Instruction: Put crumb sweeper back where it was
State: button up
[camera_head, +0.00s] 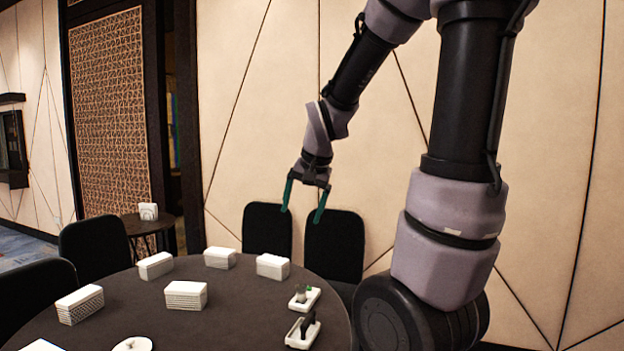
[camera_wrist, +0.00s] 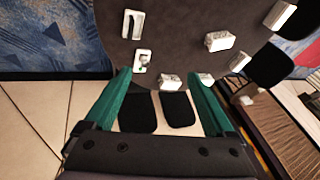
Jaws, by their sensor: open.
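My gripper (camera_head: 300,216) is open, with green fingers spread and nothing between them. It hangs in the air above the far side of the round dark table (camera_head: 240,315), in front of two black chairs. The wrist view also shows the open fingers (camera_wrist: 158,74). I cannot tell for sure which item is the crumb sweeper. The trays also show in the wrist view (camera_wrist: 137,14).
Several white ribbed blocks (camera_head: 187,295) stand across the table. Black chairs (camera_head: 267,229) stand at its far edge, and another (camera_head: 95,245) at the left. A small side table (camera_head: 145,225) stands behind.

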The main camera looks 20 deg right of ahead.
jog(key=s+a+r+n+t, duration=0.1)
jog(key=s+r, duration=0.3)
jog(key=s, duration=0.3)
jog(key=s+a+r+n+y, duration=0.1)
jog(key=s+a+r+n, duration=0.1)
jog(key=s+r, duration=0.3)
jog(key=shift+s+a+r+t, duration=0.2)
jog(key=shift+s+t, duration=0.2)
jog(key=shift+s, duration=0.45)
